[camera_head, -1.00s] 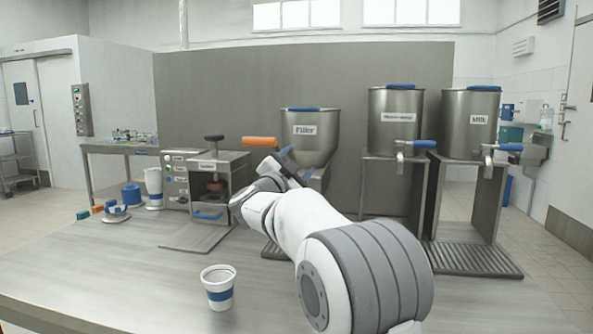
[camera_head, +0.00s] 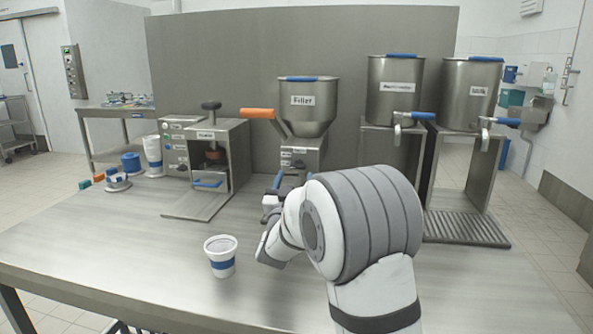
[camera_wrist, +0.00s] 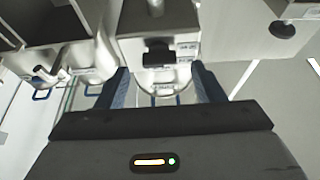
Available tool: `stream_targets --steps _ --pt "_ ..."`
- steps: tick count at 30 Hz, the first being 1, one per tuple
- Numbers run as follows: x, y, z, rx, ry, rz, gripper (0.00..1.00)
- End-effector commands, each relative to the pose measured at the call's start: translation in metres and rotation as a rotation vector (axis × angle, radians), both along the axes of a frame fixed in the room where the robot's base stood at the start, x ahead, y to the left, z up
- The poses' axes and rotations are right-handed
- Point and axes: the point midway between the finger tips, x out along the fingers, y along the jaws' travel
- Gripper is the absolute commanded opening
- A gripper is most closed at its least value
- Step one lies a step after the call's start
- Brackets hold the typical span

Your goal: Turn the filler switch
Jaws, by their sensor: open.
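The filler is a steel hopper (camera_head: 308,115) labelled "Filler" on a grey base (camera_head: 312,156), with an orange-handled lever (camera_head: 258,113) at its upper left. Small dark controls (camera_head: 293,163) show on the base front, too small to make out. My gripper (camera_head: 273,184) is low in front of the filler base, partly hidden by my arm. In the wrist view my gripper (camera_wrist: 163,85) is open, with blue fingers apart and nothing held. A black knob-like part (camera_wrist: 158,52) on a grey housing shows beyond and between the fingertips; I cannot tell whether it is the switch.
A white cup with a blue band (camera_head: 221,262) stands on the steel table (camera_head: 110,250), left of my arm. A sealing machine (camera_head: 208,160) is left of the filler. Two steel tanks (camera_head: 394,92) (camera_head: 470,97) on stands are to the right. The front left table is clear.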

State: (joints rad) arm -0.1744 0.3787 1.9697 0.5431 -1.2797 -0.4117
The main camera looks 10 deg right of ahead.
Motion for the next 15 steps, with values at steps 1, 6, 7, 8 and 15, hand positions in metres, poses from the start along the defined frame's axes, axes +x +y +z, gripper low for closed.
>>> stream_targets --steps 1,6,7,8,15 --pt "0.007 -0.004 0.004 0.000 -0.001 -0.001 0.62" --pt "0.025 -0.011 0.012 0.000 -0.001 -0.001 0.62" --pt "0.027 -0.011 0.012 0.000 0.000 -0.001 0.62" --pt "0.028 -0.012 0.013 0.000 0.001 0.000 0.62" --pt "0.032 -0.013 0.015 0.001 0.000 0.000 0.62"
